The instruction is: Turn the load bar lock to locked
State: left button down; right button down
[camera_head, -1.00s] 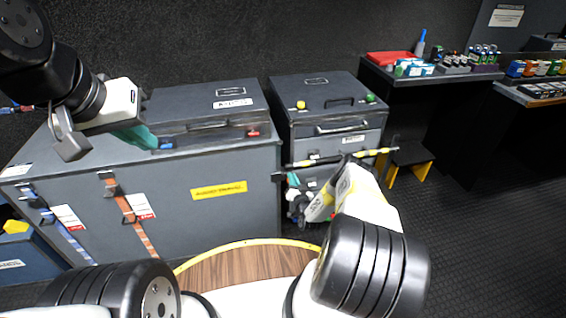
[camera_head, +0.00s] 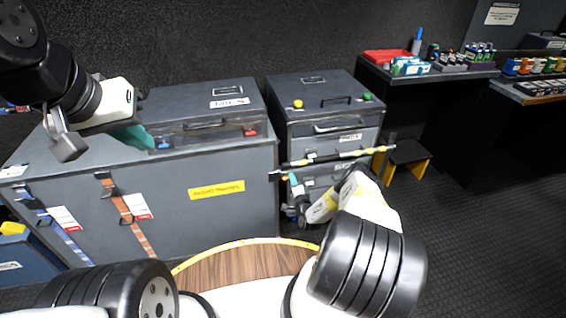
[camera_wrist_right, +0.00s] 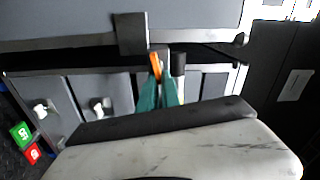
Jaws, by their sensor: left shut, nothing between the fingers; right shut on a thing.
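The load bar (camera_head: 335,157), striped yellow, black and white, runs across the front of the right-hand grey case. Its lock shows as a small orange lever (camera_head: 293,179) below the bar's left part. It also shows in the right wrist view (camera_wrist_right: 155,66). My right gripper (camera_wrist_right: 160,90) has its teal fingers shut on this lever; in the head view the gripper (camera_head: 297,188) is partly hidden by my own wrist. A green and a red label (camera_wrist_right: 22,133) show at the wrist view's lower left. My left gripper (camera_head: 140,138) is shut and empty above the left case.
The long grey case (camera_head: 225,215) with a yellow label stands at the left, straps on its front. The right-hand grey case (camera_head: 318,95) stands behind the bar. A black and yellow step stool (camera_head: 408,155) is at the bar's right end. Floor at the right is clear.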

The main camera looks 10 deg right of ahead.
jog(key=shift+s+a+f+m, duration=0.1)
jog(key=shift+a+f+m, duration=0.15)
jog(key=shift+m, duration=0.25)
jog(key=shift+s+a+f+m, duration=0.1)
jog(key=shift+f+m, duration=0.15)
jog(key=shift+m, duration=0.25)
jog(key=c, duration=1.6)
grip_release()
jog(key=shift+o, duration=0.2)
jog(key=shift+r, duration=0.15)
jog(key=shift+w+d, duration=0.1)
jog(key=s, duration=0.7)
jog(key=shift+s, duration=0.4)
jog(key=shift+d, duration=0.1)
